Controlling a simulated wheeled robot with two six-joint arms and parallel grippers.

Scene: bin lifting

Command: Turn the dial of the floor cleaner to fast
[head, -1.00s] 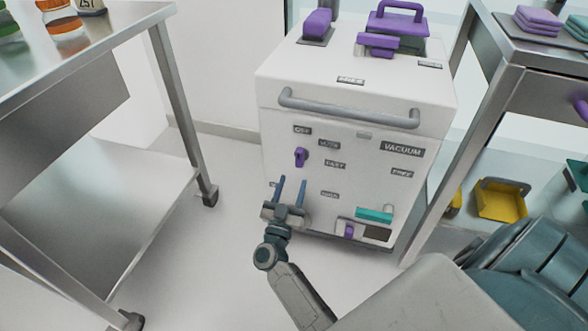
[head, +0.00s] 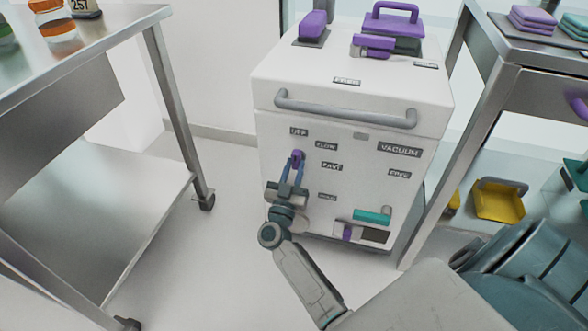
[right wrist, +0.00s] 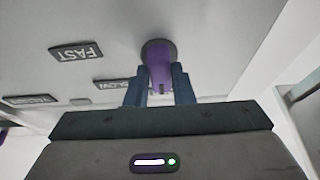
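The floor cleaner (head: 275,205) is a white box with a grey bar handle. Its purple dial (head: 297,156) sits at the upper left of the front, below the OFF label (head: 299,131), with the SLOW label (head: 326,146) and FAST label (head: 332,167) to its right. My right gripper (head: 294,165) reaches up to the dial from below. In the right wrist view its two blue fingers (right wrist: 160,85) are on either side of the purple dial (right wrist: 158,62) and appear closed against it. The FAST label (right wrist: 76,51) is left there. My left gripper is not in view.
A steel cart (head: 110,195) stands left, and another steel table (head: 440,150) stands close on the cleaner's right. A teal lever (head: 372,215) is low on the cleaner's front. A yellow bin (head: 498,201) is at the right. The floor between cart and cleaner is clear.

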